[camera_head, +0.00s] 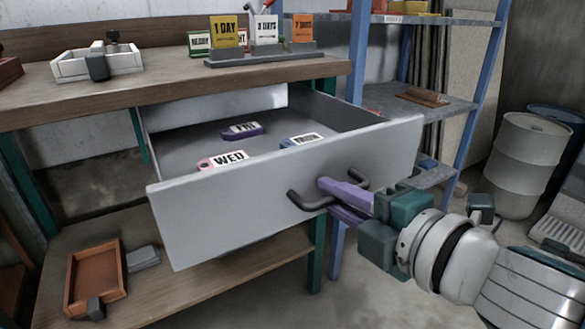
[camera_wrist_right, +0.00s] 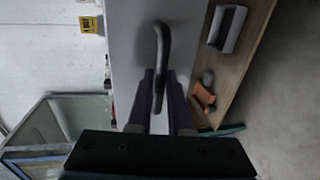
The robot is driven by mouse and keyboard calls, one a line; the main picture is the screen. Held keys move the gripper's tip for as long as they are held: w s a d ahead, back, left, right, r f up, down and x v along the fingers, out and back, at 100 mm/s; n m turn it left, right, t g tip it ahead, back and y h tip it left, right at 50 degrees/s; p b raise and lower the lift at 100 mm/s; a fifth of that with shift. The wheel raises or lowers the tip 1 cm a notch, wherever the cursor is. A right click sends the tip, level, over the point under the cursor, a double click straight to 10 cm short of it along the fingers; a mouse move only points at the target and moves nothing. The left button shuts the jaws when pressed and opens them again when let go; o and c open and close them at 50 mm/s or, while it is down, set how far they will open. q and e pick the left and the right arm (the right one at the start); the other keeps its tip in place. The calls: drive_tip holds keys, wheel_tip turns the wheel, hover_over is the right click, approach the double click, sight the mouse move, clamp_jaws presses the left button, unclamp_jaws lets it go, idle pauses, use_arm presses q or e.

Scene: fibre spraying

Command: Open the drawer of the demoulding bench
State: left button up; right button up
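The drawer (camera_head: 245,215) of the wooden bench (camera_head: 150,92) is pulled well out, its inside in view. In it lie a pink tag marked WED (camera_head: 228,160), a purple tag (camera_head: 242,131) and a blue tag (camera_head: 302,140). The dark bar handle (camera_head: 305,201) is on the grey drawer front; it also shows in the right wrist view (camera_wrist_right: 161,45). My right gripper (camera_head: 342,200) has its purple fingers on either side of the handle and looks shut on it. In the right wrist view the handle lies between the fingertips (camera_wrist_right: 161,80). My left gripper is not in view.
On the bench top are a white tray (camera_head: 125,62) and a stand with day cards (camera_head: 250,55). An orange tray (camera_head: 95,278) lies on the lower shelf. A blue-posted shelf rack (camera_head: 475,90) and a pale barrel (camera_head: 528,160) stand at the right.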

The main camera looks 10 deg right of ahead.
drive_tip(key=shift+o, duration=0.5)
drive_tip(key=shift+s, duration=0.1)
drive_tip(key=p+v, duration=0.2)
drive_tip(key=v, duration=0.7)
drive_tip(key=shift+s, duration=0.35)
drive_tip(key=shift+d+r, duration=0.1)
